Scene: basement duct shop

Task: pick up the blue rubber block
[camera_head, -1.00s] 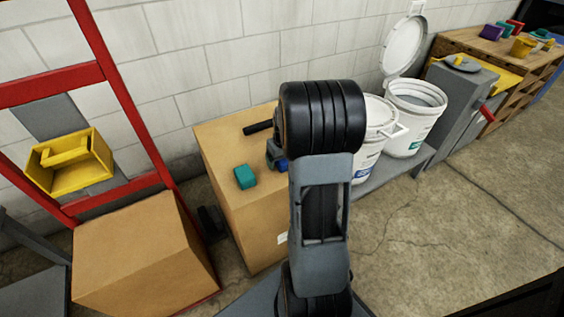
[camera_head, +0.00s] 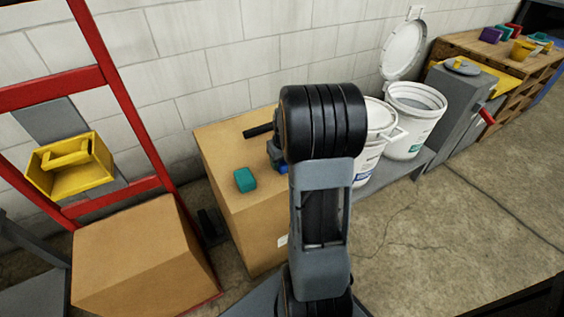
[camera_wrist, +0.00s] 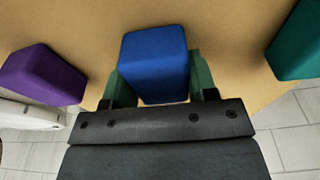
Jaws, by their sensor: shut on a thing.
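The blue rubber block (camera_wrist: 154,62) sits between the two green-padded fingers of my gripper (camera_wrist: 152,82) in the wrist view. The pads touch its left and right sides, and my gripper is shut on it. In the head view a small bit of the blue block (camera_head: 283,168) shows beside my arm; the rest is hidden. It is over the top of a cardboard box (camera_head: 222,150). I cannot tell whether it touches the box top.
A teal block (camera_head: 245,180) lies on the box, left of the gripper; it also shows in the wrist view (camera_wrist: 297,45). A purple block (camera_wrist: 42,75) is on the other side. A black cylinder (camera_head: 258,130) lies behind. White buckets (camera_head: 414,120) stand to the right.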

